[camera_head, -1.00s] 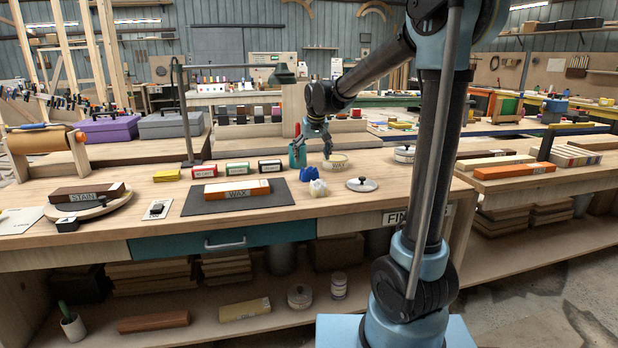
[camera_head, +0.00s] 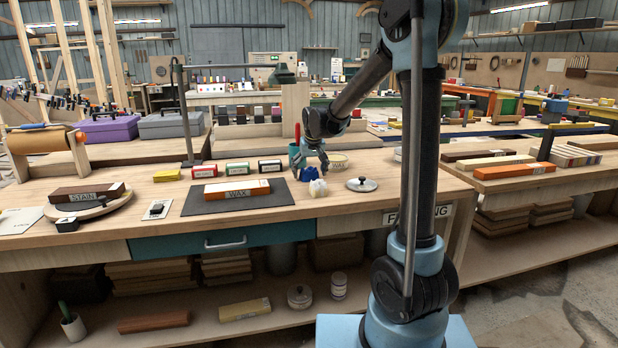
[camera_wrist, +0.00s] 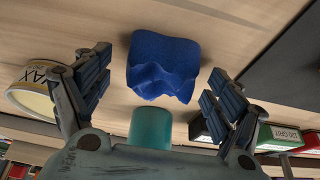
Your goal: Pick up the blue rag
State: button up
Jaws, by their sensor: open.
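In the wrist view the blue rag (camera_wrist: 163,66) sits near the top centre, between and beyond the two fingertips. My gripper (camera_head: 312,163) is above the bench by the rag in the head view. In the wrist view my gripper (camera_wrist: 160,80) is open, its fingers apart on either side of the rag, with nothing held.
A wax tin (camera_wrist: 32,90) is beside the left finger; it also shows in the head view (camera_head: 338,162). A teal cup (camera_wrist: 152,127) is close in front of the palm. Small grit boxes (camera_wrist: 282,136) are at the right. A dark mat (camera_head: 262,205) and a lid (camera_head: 361,185) flank the rags.

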aim_at(309, 167)
jog(key=c, duration=1.1)
notch_tip(309, 167, up, 10)
jog(key=shift+r, duration=0.1)
